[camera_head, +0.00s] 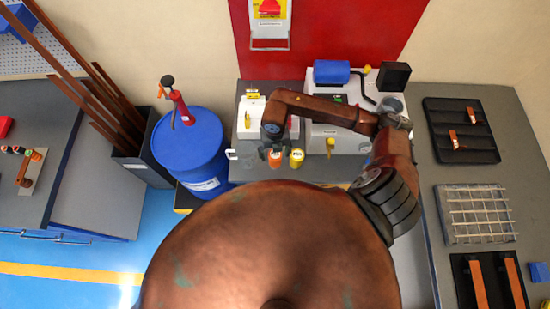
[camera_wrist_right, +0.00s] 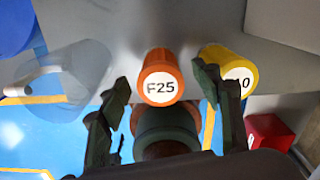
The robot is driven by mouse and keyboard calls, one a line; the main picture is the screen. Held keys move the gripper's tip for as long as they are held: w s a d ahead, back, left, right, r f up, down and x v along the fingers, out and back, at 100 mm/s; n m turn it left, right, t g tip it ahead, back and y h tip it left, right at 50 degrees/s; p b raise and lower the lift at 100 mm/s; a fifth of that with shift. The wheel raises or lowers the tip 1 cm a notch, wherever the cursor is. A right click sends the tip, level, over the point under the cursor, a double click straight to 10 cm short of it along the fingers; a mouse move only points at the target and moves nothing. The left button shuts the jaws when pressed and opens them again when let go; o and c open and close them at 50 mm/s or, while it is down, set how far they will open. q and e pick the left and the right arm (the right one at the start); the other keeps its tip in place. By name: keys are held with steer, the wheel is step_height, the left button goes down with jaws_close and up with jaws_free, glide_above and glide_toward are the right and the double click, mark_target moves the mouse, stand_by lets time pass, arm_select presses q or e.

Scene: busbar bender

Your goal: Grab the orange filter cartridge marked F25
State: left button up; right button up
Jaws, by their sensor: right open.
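The orange filter cartridge (camera_head: 275,159) stands near the front edge of the grey bench. In the right wrist view the orange cartridge (camera_wrist_right: 157,66) shows its white end label F25. My right gripper (camera_head: 272,146) is at the cartridge. In the wrist view the open right gripper (camera_wrist_right: 161,82) has one finger on each side of the cartridge's line, and nothing is visibly held. A yellow cartridge (camera_wrist_right: 228,64) is close on the right, its label partly covered by the right finger. I cannot tell whether that finger touches it. My left gripper is not in view.
A blue drum (camera_head: 189,150) with a red hand pump (camera_head: 180,106) stands left of the bench. A white machine (camera_head: 335,138) stands to the right. A red block (camera_wrist_right: 268,131) is at lower right.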

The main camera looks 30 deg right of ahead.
steer(key=shift+c, duration=0.2)
steer(key=c, duration=1.3)
steer(key=shift+r, duration=0.15)
